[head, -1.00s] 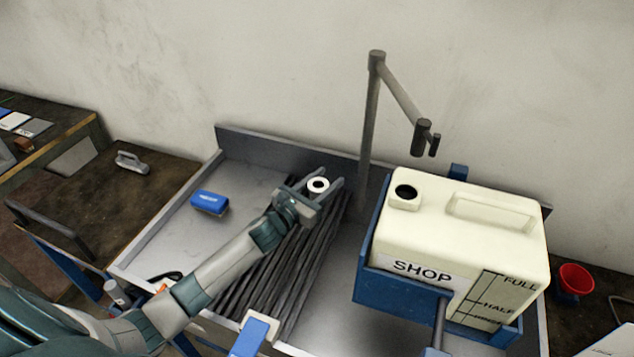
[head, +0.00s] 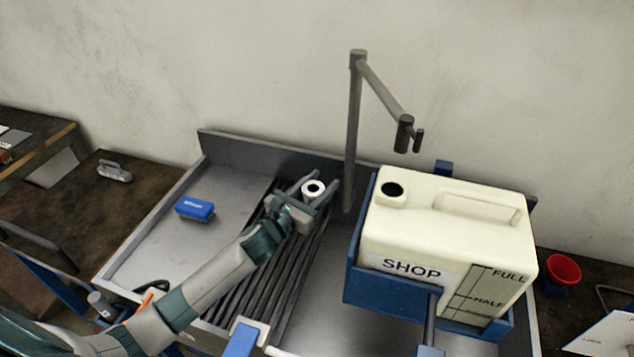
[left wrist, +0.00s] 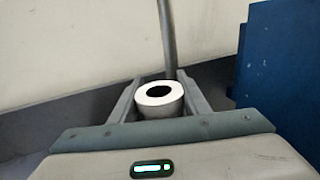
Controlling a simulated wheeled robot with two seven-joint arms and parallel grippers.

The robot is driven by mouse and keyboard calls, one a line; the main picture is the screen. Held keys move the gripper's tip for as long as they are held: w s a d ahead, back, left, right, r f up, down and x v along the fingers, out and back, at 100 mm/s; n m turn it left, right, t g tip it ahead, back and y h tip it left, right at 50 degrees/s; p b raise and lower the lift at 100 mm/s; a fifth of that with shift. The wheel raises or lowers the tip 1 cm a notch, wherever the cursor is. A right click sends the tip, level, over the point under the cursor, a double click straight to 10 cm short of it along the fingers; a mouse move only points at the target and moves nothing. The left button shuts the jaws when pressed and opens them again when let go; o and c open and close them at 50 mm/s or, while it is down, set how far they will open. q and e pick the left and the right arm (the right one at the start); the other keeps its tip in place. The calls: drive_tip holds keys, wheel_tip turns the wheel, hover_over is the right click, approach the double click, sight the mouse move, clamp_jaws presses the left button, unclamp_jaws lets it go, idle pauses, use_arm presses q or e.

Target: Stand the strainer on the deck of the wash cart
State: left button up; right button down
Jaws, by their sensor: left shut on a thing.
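My left gripper (head: 315,188) is shut on a short white cylinder with a dark round hole in its top, which I take to be the strainer (head: 313,187). It stands upright between the two fingers, also seen in the left wrist view (left wrist: 159,95). The gripper is over the dark slatted part of the wash cart's grey metal deck (head: 160,250), left of the tank. The strainer's underside is hidden, so I cannot tell whether it touches the deck. My right gripper is not in view.
A cream tank (head: 440,240) marked SHOP sits in a blue holder on the deck's right. A grey post with an arm (head: 355,130) rises behind. A blue block (head: 195,208) lies on the left deck, where bare metal is free. A red cup (head: 563,270) stands far right.

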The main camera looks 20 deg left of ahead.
use_arm(q)
drive_tip(key=shift+d, duration=0.1)
drive_tip(key=s+d+r+n+y+b, duration=0.1)
drive_tip(key=s+d+r+y+b, duration=0.1)
drive_tip(key=s, duration=0.5)
drive_tip(key=s+d+r+n+y+b, duration=0.1)
drive_tip(key=s+r+n+y+b, duration=0.1)
drive_tip(key=s+r, duration=0.2)
drive_tip(key=s, duration=0.3)
drive_tip(key=shift+s+d+r+t+y, duration=0.2)
drive_tip(key=shift+d+r+t+y, duration=0.1)
drive_tip(key=shift+d+r, duration=0.1)
drive_tip(key=shift+s, duration=0.15)
